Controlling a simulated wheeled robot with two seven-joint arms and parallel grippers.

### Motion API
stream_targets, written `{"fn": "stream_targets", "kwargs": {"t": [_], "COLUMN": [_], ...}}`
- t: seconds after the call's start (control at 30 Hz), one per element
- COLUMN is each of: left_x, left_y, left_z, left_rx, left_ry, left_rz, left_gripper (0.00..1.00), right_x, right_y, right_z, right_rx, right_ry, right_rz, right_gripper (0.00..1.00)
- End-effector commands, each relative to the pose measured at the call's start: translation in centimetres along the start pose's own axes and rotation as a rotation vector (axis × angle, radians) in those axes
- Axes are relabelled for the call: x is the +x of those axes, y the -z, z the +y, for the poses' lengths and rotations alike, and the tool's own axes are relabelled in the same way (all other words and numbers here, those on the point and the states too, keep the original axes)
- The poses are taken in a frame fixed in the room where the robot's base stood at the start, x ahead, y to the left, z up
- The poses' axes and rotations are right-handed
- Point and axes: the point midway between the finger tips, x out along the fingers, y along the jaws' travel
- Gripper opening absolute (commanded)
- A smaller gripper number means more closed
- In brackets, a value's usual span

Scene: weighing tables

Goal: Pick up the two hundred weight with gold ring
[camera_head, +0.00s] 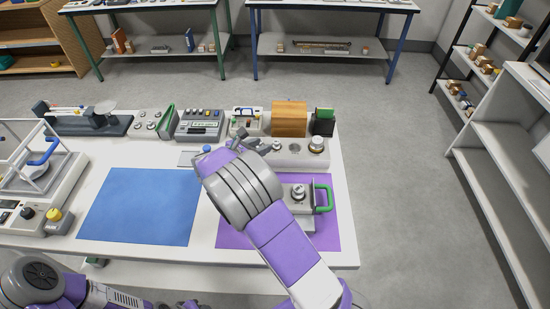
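A metal weight with a gold-coloured ring (317,145) stands at the right end of a pale grey block (292,158) near the table's right edge. Its marking is too small to read. My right gripper (251,144) is over the back middle of the table, left of that weight and apart from it. Its dark fingers look spread, with nothing seen between them; my wrist hides part of it. My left arm is low at the bottom left, and its gripper (180,304) is cut by the frame's lower edge, so its fingers cannot be made out.
A blue mat (142,205) and a purple mat (328,236) lie on the white table. A green-handled device with a metal weight (298,192) stands on the purple mat. A wooden box (289,118), a dark green block (323,121) and instruments line the back. A balance (40,175) stands left.

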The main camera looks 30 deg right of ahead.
Motion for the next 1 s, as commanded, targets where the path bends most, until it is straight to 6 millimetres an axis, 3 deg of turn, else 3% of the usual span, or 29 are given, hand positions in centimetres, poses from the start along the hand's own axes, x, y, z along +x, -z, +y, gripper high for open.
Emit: {"fn": "stream_targets", "kwargs": {"t": [0.03,0.13,0.53,0.8,1.0], "left_x": [1.1,1.6,2.7,4.1,4.0], "left_y": [0.1,0.1,0.1,0.2,0.2], "left_z": [-0.4,-0.6,-1.0,-1.5,-1.5], "left_rx": [0.0,0.0,0.001,0.0,0.0], "left_ry": [0.0,0.0,0.0,0.0,0.0], "left_rz": [0.0,0.0,0.0,0.0,0.0], "left_gripper": [0.43,0.43,0.43,0.43,0.43], "right_x": [0.4,0.7,4.2,8.0,8.2], "right_y": [1.1,1.5,1.7,1.9,1.7], "right_z": [0.0,0.0,0.0,0.1,0.2], "right_rx": [0.001,0.001,0.002,0.001,0.0], "right_ry": [0.0,0.0,0.002,0.002,0.0], "right_rz": [0.0,0.0,-0.001,0.0,0.0], "right_gripper": [0.39,0.39,0.39,0.39,0.39]}}
